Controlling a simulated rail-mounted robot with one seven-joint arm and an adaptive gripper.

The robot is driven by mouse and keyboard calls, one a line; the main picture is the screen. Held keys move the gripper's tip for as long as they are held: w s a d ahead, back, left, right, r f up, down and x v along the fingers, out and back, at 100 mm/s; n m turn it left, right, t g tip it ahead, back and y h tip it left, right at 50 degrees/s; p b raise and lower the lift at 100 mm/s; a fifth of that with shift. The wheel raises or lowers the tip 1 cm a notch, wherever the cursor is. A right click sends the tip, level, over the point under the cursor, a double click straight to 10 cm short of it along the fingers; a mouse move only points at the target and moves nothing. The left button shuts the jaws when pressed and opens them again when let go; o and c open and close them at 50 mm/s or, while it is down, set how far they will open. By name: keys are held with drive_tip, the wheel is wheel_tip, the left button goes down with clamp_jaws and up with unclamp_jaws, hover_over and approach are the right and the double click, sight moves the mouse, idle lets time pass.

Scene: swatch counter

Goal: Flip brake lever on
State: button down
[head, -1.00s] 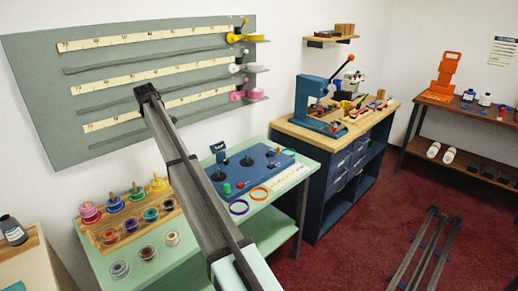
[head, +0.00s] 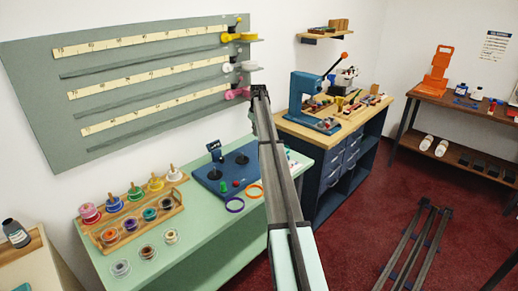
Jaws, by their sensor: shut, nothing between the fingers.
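A blue board (head: 205,188) with two black round discs on posts, small green and red parts and a dark upright plate lies on the green table (head: 200,232). I cannot tell which small part on it is the brake lever. A blue press (head: 303,98) on the wooden-topped bench behind has a long handle with an orange ball (head: 343,56). My gripper (head: 259,93), at the dark far end of my arm, appears shut and empty. It shows in front of the gap between the wall panel and the press. My arm covers part of the table's right end.
Spools on a wooden rack (head: 125,231) and loose rolls stand on the table's left. Purple and orange rings lie in front of the blue board. The wall panel (head: 30,80) holds measuring strips and yellow, white and pink rolls. Rails (head: 413,250) lie on the red floor.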

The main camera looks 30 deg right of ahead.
drive_tip(key=shift+d+f, duration=0.1)
idle(0.3)
drive_tip(key=f+p, duration=0.1)
drive_tip(key=f, duration=0.2)
drive_tip(key=w+f+p, duration=0.1)
drive_tip(key=f, duration=0.2)
drive_tip(key=f+p, duration=0.1)
drive_tip(key=f, duration=0.2)
drive_tip(key=shift+w+d+f+p, duration=0.1)
drive_tip(key=shift+w+f+p, duration=0.1)
drive_tip(key=shift+f+p, duration=0.2)
drive_tip(key=s, duration=0.1)
drive_tip(key=s+r+p, duration=0.1)
drive_tip(key=s, duration=0.1)
drive_tip(key=shift+s+d+f+p, duration=0.15)
drive_tip(key=shift+s+p, duration=0.15)
drive_tip(key=shift+s, duration=0.2)
drive_tip(key=shift+a+b, duration=0.2)
drive_tip(key=shift+b, duration=0.25)
